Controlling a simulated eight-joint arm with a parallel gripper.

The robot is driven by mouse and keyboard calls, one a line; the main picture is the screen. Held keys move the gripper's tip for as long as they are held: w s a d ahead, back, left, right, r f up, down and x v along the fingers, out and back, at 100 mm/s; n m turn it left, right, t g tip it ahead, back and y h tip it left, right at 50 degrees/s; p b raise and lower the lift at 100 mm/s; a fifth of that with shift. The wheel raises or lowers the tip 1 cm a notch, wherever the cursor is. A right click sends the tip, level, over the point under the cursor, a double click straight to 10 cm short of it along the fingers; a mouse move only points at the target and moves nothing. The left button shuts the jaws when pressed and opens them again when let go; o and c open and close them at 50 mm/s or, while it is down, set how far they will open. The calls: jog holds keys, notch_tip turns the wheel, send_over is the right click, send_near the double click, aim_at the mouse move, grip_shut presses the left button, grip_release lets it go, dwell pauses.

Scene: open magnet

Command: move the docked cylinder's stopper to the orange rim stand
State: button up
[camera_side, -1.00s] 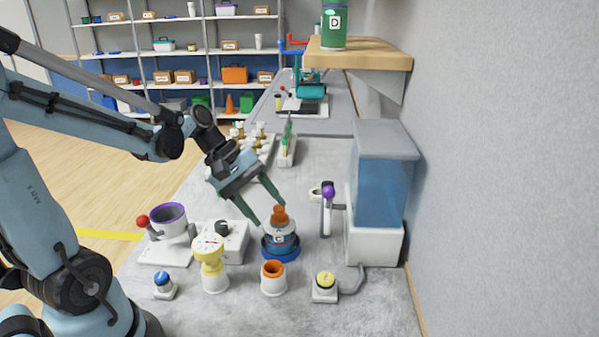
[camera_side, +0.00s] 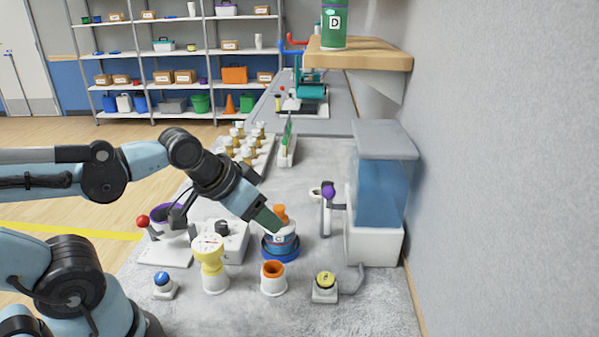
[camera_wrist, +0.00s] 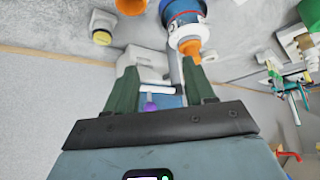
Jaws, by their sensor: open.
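The docked cylinder (camera_side: 287,241), blue with a white shoulder and a letter label, stands upright in a blue ring dock (camera_side: 281,254). Its orange stopper (camera_side: 280,211) sits on top; the wrist view shows the stopper (camera_wrist: 191,48) and cylinder (camera_wrist: 183,14) too. My gripper (camera_wrist: 158,66) is open and empty, with the stopper just beyond its right fingertip, not between the fingers. In the side view my gripper (camera_side: 278,228) slants in front of the cylinder's shoulder; contact cannot be told. The orange rim stand (camera_side: 273,279) is white with an orange opening, in front of the dock, and looks empty.
A water tank (camera_side: 383,190) with a purple-knobbed tap (camera_side: 328,192) stands right of the cylinder. A grey box (camera_side: 236,240) is close on the left. A wooden shelf (camera_side: 365,59) overhangs behind.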

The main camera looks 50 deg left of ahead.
jog(key=n+g+y, duration=0.5)
jog(key=n+y, duration=0.7)
jog(key=n, duration=0.4)
send_near(280, 208)
jog(key=x, duration=0.8)
grip_shut()
